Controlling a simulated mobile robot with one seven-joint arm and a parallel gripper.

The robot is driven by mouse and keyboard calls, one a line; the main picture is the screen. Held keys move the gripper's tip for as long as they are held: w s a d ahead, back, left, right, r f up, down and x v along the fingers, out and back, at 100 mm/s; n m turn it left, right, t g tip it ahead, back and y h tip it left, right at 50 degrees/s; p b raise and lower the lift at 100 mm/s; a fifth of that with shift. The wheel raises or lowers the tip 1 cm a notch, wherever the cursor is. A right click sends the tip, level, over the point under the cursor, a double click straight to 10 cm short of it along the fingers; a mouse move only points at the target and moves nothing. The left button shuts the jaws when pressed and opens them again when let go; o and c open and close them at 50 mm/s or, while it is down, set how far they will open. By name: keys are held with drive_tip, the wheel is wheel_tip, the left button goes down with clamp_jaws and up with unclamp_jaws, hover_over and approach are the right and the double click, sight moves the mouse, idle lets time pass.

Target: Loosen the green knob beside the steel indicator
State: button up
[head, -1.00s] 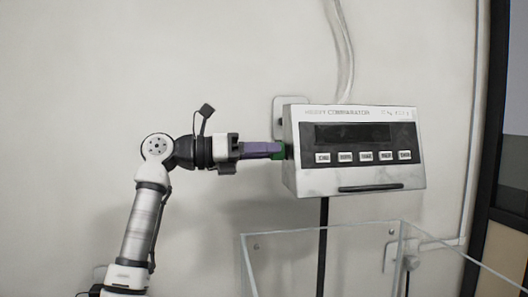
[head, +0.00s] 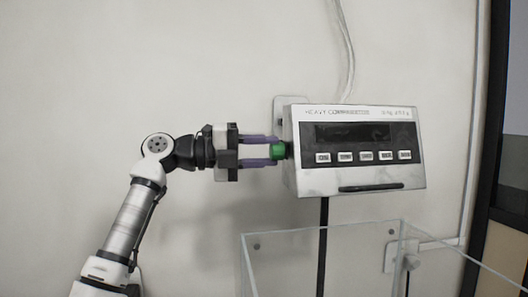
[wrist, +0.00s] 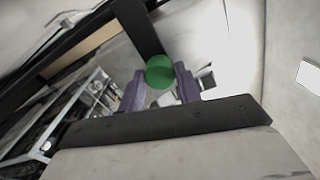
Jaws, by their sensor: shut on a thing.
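The green knob (head: 278,151) sits on the left side of the steel indicator (head: 352,182), a sloped box with a dark display and a row of white buttons. My gripper (head: 276,150) reaches in from the left, its two purple fingers above and below the knob. In the wrist view the green knob (wrist: 160,72) lies between the fingertips (wrist: 160,84), and the gripper is shut on it. The indicator's display is dark. The knob's joint with the indicator is mostly hidden.
A clear-walled box (head: 322,240) stands below the indicator, its upper edge close under it. A dark post (head: 323,225) runs down from the indicator. Cables (head: 344,50) hang down the wall behind. The wall to the left is bare.

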drive_tip(key=n, duration=0.5)
drive_tip(key=shift+r+n, duration=0.1)
drive_tip(key=shift+n, duration=2.4)
drive_tip(key=o, duration=1)
drive_tip(key=shift+c, duration=0.2)
drive_tip(key=s+a+b, duration=0.2)
drive_tip(key=a, duration=1.1)
drive_tip(key=shift+s+a+b, duration=0.3)
drive_tip(key=shift+s+b, duration=0.05)
drive_tip(key=shift+b, duration=0.05)
drive_tip(key=shift+f, duration=0.2)
